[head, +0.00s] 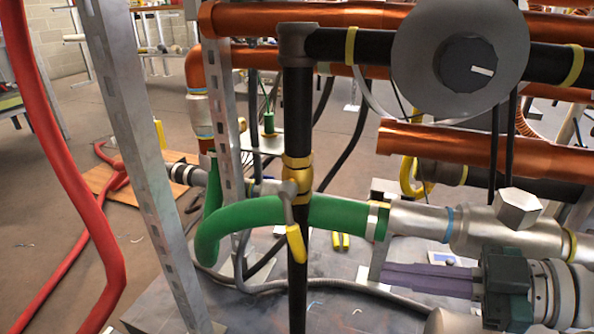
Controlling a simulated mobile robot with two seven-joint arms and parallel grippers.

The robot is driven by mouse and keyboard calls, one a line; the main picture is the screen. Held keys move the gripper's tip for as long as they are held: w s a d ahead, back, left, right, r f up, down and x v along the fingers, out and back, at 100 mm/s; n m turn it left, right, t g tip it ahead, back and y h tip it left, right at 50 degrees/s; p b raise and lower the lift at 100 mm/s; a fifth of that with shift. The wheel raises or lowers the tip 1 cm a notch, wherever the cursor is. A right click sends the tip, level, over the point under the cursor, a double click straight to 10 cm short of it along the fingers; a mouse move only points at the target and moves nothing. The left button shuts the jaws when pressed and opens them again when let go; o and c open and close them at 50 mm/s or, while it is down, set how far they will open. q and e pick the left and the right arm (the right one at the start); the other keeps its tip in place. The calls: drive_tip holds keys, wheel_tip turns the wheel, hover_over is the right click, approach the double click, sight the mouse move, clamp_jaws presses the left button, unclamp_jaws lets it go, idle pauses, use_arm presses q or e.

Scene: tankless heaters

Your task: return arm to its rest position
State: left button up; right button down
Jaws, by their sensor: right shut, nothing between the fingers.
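My right gripper (388,274) comes in from the lower right. Its two long purple fingers point left and lie closed together, with nothing between them. Its dark body and wrist rings sit at the lower right edge. The fingers are below the grey metal pipe fitting (480,228) and to the right of the green hose (250,216) in the picture. The tips appear close to a grey upright bracket; I cannot tell whether they touch it. My left gripper is not in view.
A black vertical pipe (298,120) carries a yellow-handled valve (296,245). Copper pipes (480,145) and a grey disc with a dark knob (468,66) stand above the gripper. A perforated metal post (140,160) and red hose (70,170) are at left. Open floor lies far left.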

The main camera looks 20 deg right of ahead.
drive_tip(key=w+a+m+t+h, duration=0.3)
drive_tip(key=m+t+h, duration=0.1)
drive_tip(key=m+h, duration=0.35)
drive_tip(key=s+d+r+m+g+h, duration=0.1)
drive_tip(key=s+m+g+h, duration=0.3)
drive_tip(key=s+g, duration=1.1)
drive_tip(key=s+r+t+p, duration=0.2)
drive_tip(key=r+p, duration=4.2)
drive_tip(key=s+r+t+p, duration=0.3)
drive_tip(key=r+p, duration=4.1)
